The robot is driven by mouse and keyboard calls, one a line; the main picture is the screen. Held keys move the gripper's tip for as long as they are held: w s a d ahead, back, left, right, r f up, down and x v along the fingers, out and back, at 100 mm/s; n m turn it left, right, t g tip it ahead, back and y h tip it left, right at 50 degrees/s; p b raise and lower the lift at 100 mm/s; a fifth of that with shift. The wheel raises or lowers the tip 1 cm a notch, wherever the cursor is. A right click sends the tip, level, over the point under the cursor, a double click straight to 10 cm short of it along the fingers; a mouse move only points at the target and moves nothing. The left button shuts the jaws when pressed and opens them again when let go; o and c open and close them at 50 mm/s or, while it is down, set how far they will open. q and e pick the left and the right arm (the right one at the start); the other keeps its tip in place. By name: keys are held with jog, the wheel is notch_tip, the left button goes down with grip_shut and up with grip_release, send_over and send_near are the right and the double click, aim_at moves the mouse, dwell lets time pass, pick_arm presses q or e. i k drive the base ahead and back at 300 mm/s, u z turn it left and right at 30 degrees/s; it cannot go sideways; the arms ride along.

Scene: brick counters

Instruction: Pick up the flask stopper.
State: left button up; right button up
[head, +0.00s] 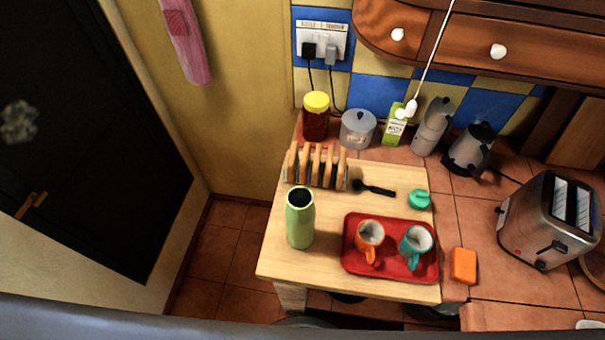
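A small teal-green stopper (419,199) lies on the right side of the light wooden board, behind the red tray. It looks like the flask stopper. The light green flask (300,222) stands upright on the left part of the board, with its dark mouth open at the top. Neither of my grippers shows in the head view.
A red tray (350,262) with an orange mug (369,238) and a teal mug (415,243) is in front of the stopper. A black spoon-like utensil (375,188) and a toast rack (316,168) are to its left. An orange block (463,266) and a toaster (548,222) are to the right.

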aim_at(418, 199)
jog(key=z, duration=1)
